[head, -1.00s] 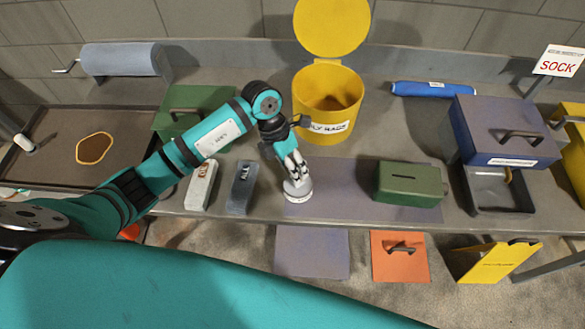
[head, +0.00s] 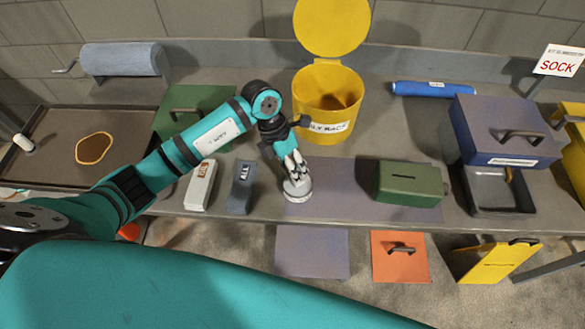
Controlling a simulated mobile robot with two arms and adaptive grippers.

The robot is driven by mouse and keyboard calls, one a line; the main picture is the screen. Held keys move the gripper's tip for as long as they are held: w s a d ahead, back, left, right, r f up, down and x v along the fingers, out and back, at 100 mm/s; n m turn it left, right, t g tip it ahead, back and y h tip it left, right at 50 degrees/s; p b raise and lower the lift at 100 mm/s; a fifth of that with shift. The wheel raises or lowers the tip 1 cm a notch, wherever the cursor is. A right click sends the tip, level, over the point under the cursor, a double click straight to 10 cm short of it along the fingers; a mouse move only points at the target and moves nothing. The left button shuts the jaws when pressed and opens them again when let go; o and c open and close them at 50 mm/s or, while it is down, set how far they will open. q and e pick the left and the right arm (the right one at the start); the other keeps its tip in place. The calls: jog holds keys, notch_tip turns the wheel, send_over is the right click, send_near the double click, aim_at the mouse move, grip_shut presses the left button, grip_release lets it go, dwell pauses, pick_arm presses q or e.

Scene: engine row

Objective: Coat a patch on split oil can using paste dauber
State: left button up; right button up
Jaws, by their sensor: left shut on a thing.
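My left gripper (head: 291,162) reaches in from the left and points down over the grey mat on the bench. It is shut on a small white round-based thing (head: 297,195) at the mat's left edge. The fingers cover its upper part, and I cannot tell whether it is the paste dauber or a paste tin. No split oil can is clearly recognizable. A brown patch with a tan rim (head: 94,149) lies in the dark tray (head: 50,170) at the left, with a small white cylinder (head: 24,143) near it. My right gripper is not in view.
A white block (head: 200,185) and a grey block (head: 241,187) stand left of the gripper. An open yellow bin (head: 328,100) is behind it. A green slotted box (head: 410,185) stands to the right, by a blue box (head: 505,130). The grey mat (head: 340,190) has bare room.

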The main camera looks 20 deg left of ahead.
pick_arm(q)
jog(key=shift+r+p, duration=2.35)
jog(key=shift+r, duration=1.1)
